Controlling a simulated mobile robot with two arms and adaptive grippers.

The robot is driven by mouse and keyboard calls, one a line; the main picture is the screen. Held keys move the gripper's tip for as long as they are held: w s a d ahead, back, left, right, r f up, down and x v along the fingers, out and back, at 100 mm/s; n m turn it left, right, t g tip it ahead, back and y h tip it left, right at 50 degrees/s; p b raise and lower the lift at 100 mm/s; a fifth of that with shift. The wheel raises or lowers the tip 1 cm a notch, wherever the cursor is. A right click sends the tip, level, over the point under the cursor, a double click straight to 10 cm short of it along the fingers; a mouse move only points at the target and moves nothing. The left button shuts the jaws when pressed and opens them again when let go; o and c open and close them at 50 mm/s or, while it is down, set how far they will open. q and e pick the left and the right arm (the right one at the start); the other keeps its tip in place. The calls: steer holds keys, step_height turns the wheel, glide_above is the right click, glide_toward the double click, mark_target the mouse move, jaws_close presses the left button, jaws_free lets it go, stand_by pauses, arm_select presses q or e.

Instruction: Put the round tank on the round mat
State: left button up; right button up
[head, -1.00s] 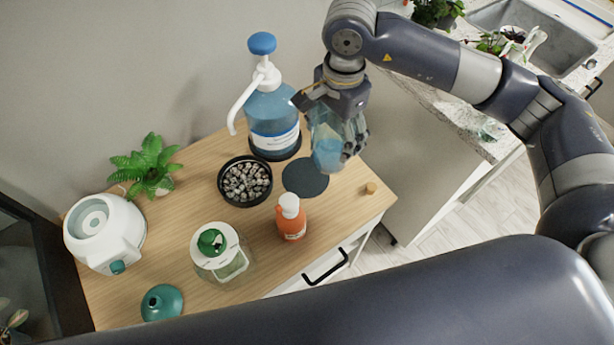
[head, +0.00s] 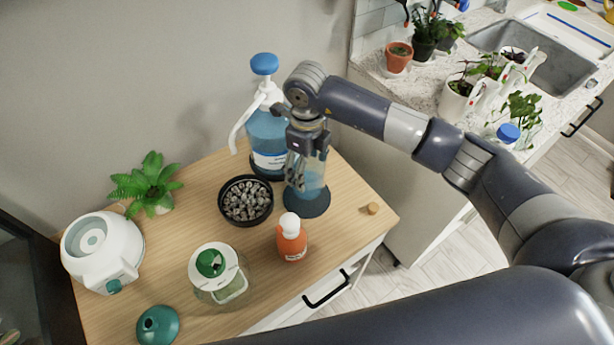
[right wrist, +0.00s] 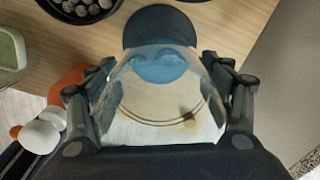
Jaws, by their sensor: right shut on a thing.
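The round tank (head: 314,178) is clear, with blue liquid in its lower part. My right gripper (head: 298,172) is shut on it and holds it upright over the dark round mat (head: 307,206). The tank's base overlaps the mat in the head view; I cannot tell whether it touches. In the right wrist view the gripper's fingers (right wrist: 160,95) flank the tank (right wrist: 160,112), and the mat (right wrist: 158,22) shows just beyond it. My left gripper is not in view.
A blue pump bottle (head: 266,135) stands close behind the tank, and a black bowl of pebbles (head: 246,201) is to its left. An orange bottle (head: 291,240) stands in front of the mat. A small wooden knob (head: 373,208) is near the right edge.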

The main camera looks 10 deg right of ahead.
step_height(320, 180, down, 4)
steer(key=shift+f+p, duration=0.2)
steer(key=shift+p, duration=0.3)
steer(key=shift+f, duration=0.1)
steer(key=shift+f+b, duration=0.15)
steer(key=shift+b, duration=0.15)
steer(key=o, duration=1.5)
steer(key=shift+r, duration=0.25)
step_height(320, 180, up, 12)
steer(key=b, duration=0.1)
steer(key=shift+b, duration=0.4)
